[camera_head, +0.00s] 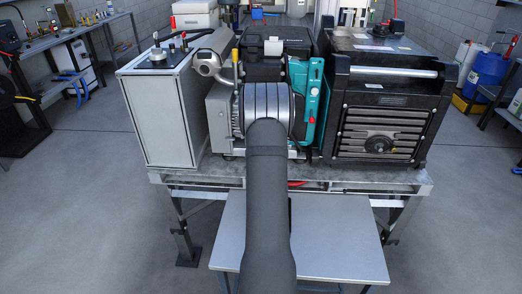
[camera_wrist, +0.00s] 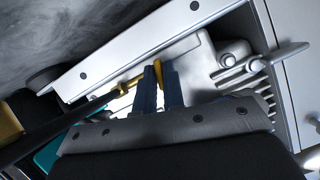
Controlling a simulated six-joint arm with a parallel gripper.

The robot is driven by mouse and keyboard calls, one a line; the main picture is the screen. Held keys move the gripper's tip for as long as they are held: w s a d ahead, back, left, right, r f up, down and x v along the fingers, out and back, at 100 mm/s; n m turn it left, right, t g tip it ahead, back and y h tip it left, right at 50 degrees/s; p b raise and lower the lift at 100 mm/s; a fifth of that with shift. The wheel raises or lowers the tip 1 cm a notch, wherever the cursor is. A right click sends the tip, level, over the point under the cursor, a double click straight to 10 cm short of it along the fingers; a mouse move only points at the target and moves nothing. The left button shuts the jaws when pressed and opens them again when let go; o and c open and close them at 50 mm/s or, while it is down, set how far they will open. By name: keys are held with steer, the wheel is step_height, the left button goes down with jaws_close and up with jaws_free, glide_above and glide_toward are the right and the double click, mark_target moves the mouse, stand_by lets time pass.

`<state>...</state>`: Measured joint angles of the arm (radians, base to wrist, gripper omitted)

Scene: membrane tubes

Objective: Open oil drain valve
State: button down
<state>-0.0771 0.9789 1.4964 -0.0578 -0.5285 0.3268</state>
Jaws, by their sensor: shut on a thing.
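In the wrist view, the two blue fingers of my gripper (camera_wrist: 161,78) are shut on a yellow lever (camera_wrist: 158,68), which looks like the valve handle. The lever stands upright between the fingers, and its lower part is hidden. A brass-coloured fitting (camera_wrist: 125,88) lies just left of the fingers, with a dark hose or rod (camera_wrist: 85,108) running from it to the lower left. In the head view, my arm covers the middle of the engine unit (camera_head: 307,95), so the gripper and the lever are hidden there.
In the wrist view, a pale metal rail (camera_wrist: 135,50) and a finned grey casing (camera_wrist: 238,65) are close around the fingers. In the head view, a grey cabinet (camera_head: 155,105) stands left of the engine and a black slatted unit (camera_head: 385,115) right.

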steer(key=shift+a+n+h, duration=0.1)
steer(key=shift+n+h, duration=0.6)
steer(key=shift+n, duration=0.3)
steer(key=c, duration=1.6)
jaws_free()
steer(key=v, duration=1.7)
steer(key=shift+s+r, duration=0.15)
steer(key=x, duration=1.7)
steer(key=shift+w, duration=0.2)
